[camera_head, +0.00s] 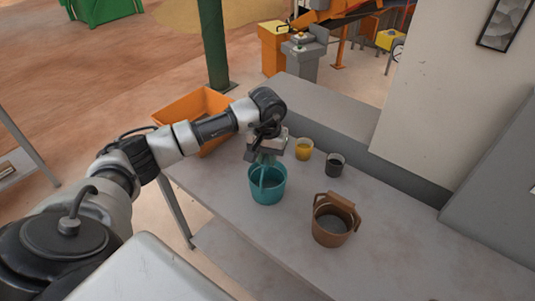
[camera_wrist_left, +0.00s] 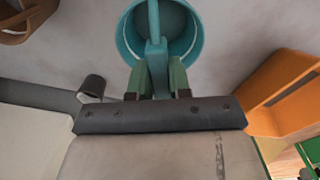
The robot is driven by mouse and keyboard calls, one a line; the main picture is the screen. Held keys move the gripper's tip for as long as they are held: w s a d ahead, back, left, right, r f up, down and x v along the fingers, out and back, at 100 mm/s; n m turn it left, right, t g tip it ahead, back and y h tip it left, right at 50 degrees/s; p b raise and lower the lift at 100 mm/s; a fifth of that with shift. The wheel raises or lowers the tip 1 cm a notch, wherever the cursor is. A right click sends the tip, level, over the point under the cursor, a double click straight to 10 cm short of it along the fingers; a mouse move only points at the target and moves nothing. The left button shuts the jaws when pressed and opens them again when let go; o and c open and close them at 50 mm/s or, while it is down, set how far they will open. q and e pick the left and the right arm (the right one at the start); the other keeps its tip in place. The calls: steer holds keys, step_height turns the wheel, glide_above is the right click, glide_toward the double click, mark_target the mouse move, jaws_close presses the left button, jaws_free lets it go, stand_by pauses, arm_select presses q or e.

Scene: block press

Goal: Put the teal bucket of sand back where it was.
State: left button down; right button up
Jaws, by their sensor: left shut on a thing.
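The teal bucket (camera_head: 267,187) is upright at the left part of the grey table, with its handle raised. My left gripper (camera_head: 266,160) is above it, shut on the handle. In the left wrist view the bucket (camera_wrist_left: 185,42) hangs or stands beyond the fingers (camera_wrist_left: 160,78), which close on the teal handle from both sides. Grey material shows inside the bucket in that view. I cannot tell whether its base touches the table. My right gripper is not in view.
A brown bucket (camera_head: 332,221) stands to the right on the table (camera_head: 245,235). A yellow cup (camera_head: 304,149) and a dark cup (camera_head: 335,165) stand behind, near a grey ledge. An orange bin (camera_head: 186,108) is at the back left. The table's front is clear.

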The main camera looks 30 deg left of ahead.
arm_select(q)
steer(key=shift+f, duration=0.1)
steer(key=shift+f+b, duration=0.1)
steer(key=shift+b, duration=0.25)
steer(key=c, duration=1.1)
jaws_free()
steer(key=shift+o, duration=0.2)
steer(key=shift+r+p, duration=0.3)
steer(key=shift+r, duration=0.05)
step_height(320, 180, up, 12)
steer(key=b, duration=0.3)
steer(key=shift+f+b, duration=0.15)
steer(key=shift+b, duration=0.2)
